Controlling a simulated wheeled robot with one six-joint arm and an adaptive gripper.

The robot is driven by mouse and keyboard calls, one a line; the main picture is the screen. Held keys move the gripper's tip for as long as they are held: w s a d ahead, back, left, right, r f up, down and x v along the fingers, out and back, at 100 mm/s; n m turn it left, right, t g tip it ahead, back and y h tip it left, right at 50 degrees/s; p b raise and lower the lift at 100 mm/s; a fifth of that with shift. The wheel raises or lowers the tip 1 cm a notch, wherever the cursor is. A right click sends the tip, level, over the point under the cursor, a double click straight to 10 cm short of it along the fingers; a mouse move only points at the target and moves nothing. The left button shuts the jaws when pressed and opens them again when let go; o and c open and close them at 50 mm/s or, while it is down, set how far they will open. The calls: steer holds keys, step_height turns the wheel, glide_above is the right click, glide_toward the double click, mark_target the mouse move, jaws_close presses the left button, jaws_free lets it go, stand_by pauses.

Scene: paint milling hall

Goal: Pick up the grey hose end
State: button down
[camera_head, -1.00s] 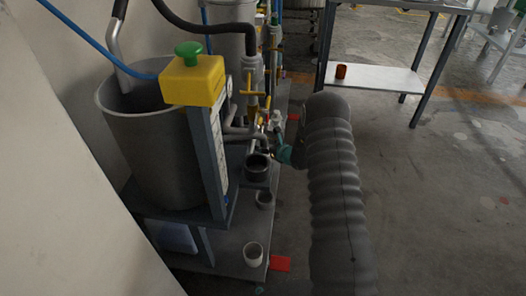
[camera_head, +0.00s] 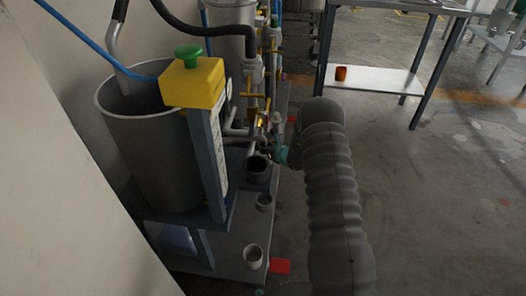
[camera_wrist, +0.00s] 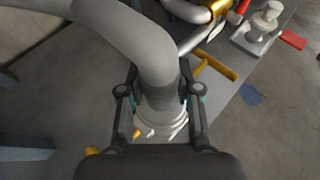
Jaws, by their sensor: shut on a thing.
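The grey hose (camera_wrist: 140,38) comes in from the upper left of the wrist view and bends down between the fingers of my gripper (camera_wrist: 161,100). Its pale ribbed end (camera_wrist: 162,122) sits between the two dark fingers, which are shut on it from both sides. In the head view my gripper (camera_head: 284,156) is a small teal and dark shape beside the valves and pipes of the stand. A grey bent hose (camera_head: 240,133) shows just left of it there. The exact contact is hidden in that view.
A yellow box with a green button (camera_head: 193,80) stands by a large grey vessel (camera_head: 150,150). Yellow-handled valves (camera_head: 256,93) are close behind my gripper.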

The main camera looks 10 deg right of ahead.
steer(key=shift+r, duration=0.15)
step_height(320, 180, up, 7)
steer(key=shift+f, duration=0.1)
steer(key=s+d, duration=0.4)
steer(key=s, duration=0.4)
steer(key=s+d, duration=0.4)
steer(key=s, duration=0.4)
step_height(320, 180, up, 7)
steer(key=p, duration=0.2)
steer(key=shift+f+p, duration=0.2)
steer(key=shift+p, duration=0.2)
steer(key=shift+d, duration=0.1)
